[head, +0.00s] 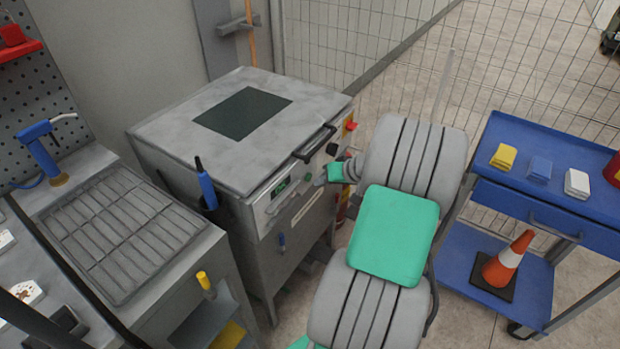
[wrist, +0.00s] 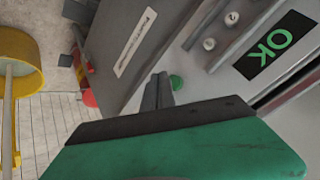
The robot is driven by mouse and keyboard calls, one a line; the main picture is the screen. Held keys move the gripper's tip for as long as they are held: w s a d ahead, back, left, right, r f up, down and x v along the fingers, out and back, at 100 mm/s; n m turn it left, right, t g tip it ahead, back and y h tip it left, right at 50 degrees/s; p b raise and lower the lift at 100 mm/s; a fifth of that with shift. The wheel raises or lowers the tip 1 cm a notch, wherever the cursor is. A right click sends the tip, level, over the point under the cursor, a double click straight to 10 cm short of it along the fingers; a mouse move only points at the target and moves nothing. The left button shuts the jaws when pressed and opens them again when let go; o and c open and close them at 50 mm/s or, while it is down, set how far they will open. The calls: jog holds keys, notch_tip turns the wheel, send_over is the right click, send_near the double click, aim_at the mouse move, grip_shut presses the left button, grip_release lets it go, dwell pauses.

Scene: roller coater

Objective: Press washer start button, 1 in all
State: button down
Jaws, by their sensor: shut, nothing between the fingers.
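The washer (head: 215,150) is a grey box with a lid and a front control panel. A green round button (wrist: 176,82) on its panel shows in the wrist view, partly beside my fingertips; I take it as the start button. My gripper (head: 320,182) is shut and empty at the front panel, and its fingertips also show in the wrist view (wrist: 158,92). The fingertips are right next to the green button; I cannot tell whether they touch it. A display (wrist: 278,45) reads OK in green.
A lid handle (head: 314,145) sticks out above the panel. A red and yellow part (head: 350,126) sits at the washer's right corner. A blue-handled tool (head: 206,185) stands at its front left. A blue cart (head: 500,190) stands right. A grated bench (head: 120,230) is left.

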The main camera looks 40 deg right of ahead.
dwell(0.3)
jog(key=shift+w+a, duration=0.15)
jog(key=shift+w, duration=0.25)
jog(key=shift+w+a, duration=0.15)
jog(key=shift+w, duration=0.25)
dwell(0.6)
jog(key=shift+s+d, duration=0.25)
jog(key=shift+s, duration=0.55)
jog(key=shift+s, duration=0.1)
jog(key=s, duration=0.1)
jog(key=s+d, duration=0.1)
jog(key=s, duration=0.2)
jog(key=shift+s+d, duration=0.3)
jog(key=shift+d, duration=0.05)
dwell(0.5)
